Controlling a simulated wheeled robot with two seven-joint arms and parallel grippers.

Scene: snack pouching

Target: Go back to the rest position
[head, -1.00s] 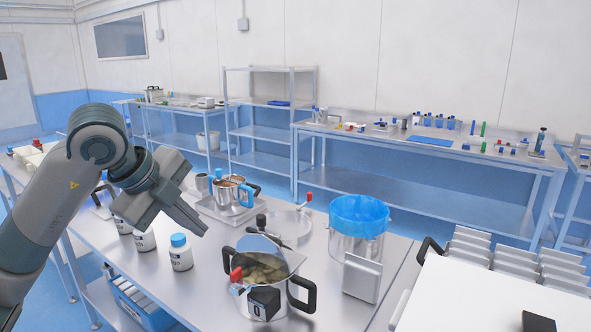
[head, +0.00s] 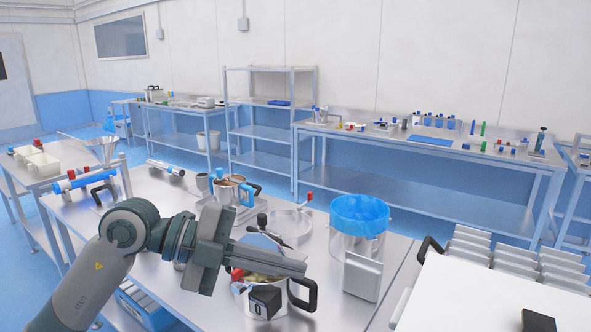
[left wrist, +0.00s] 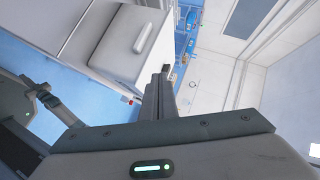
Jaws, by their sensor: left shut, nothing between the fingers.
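My left gripper (head: 290,262) is shut and empty. In the head view it extends to the right in front of the steel pot with black handles and covers part of that pot (head: 268,300). I cannot tell whether it touches the pot. In the left wrist view the closed fingers (left wrist: 163,75) point up the picture, with a white cabinet (left wrist: 128,45) to their left. My right gripper is not in view.
Equipment tables line the back wall.

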